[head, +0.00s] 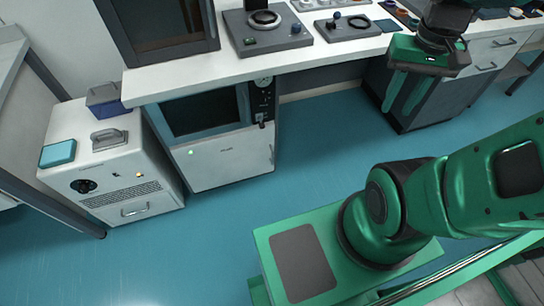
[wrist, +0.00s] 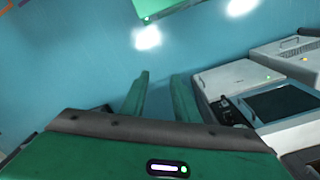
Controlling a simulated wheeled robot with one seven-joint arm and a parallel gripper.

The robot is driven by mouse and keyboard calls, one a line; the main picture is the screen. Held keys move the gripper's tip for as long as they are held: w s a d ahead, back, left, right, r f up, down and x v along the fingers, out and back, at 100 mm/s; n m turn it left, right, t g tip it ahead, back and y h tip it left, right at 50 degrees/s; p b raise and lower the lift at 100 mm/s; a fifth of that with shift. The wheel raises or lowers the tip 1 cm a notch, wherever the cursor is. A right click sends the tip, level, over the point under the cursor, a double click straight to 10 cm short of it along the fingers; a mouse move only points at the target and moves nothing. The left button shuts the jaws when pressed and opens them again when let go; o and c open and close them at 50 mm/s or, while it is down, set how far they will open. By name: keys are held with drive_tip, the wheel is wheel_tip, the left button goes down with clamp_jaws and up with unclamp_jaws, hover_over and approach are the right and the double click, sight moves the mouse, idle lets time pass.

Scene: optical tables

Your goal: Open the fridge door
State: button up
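The likely fridge is a low white unit under the counter, with a closed white front door (head: 232,160). In the wrist view the white door (wrist: 238,79) lies at the right, beside the dark window (wrist: 275,103). My green gripper (head: 403,93) is raised to the right of the unit, in front of a dark cabinet. Its fingers (wrist: 159,100) are apart and empty, well away from the door.
The white counter (head: 240,70) above carries instruments. A dark drawer cabinet (head: 440,97) stands at the right. The blue floor (head: 310,150) before the fridge is clear.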

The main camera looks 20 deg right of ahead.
drive_tip(key=w+f+n, duration=0.1)
drive_tip(key=w+f, duration=0.3)
drive_tip(key=w, duration=0.3)
drive_tip(key=w+f+n, duration=0.1)
drive_tip(key=w+f, duration=0.3)
drive_tip(key=w, duration=0.4)
drive_tip(key=n+t+y, duration=0.1)
drive_tip(key=n+t, duration=0.3)
drive_tip(key=n, duration=0.2)
hover_over(272, 163)
drive_tip(key=f, duration=5.5)
drive_tip(key=shift+w+d+f, duration=0.1)
drive_tip(key=shift+w+d, duration=0.1)
drive_tip(key=shift+w, duration=0.05)
clamp_jaws()
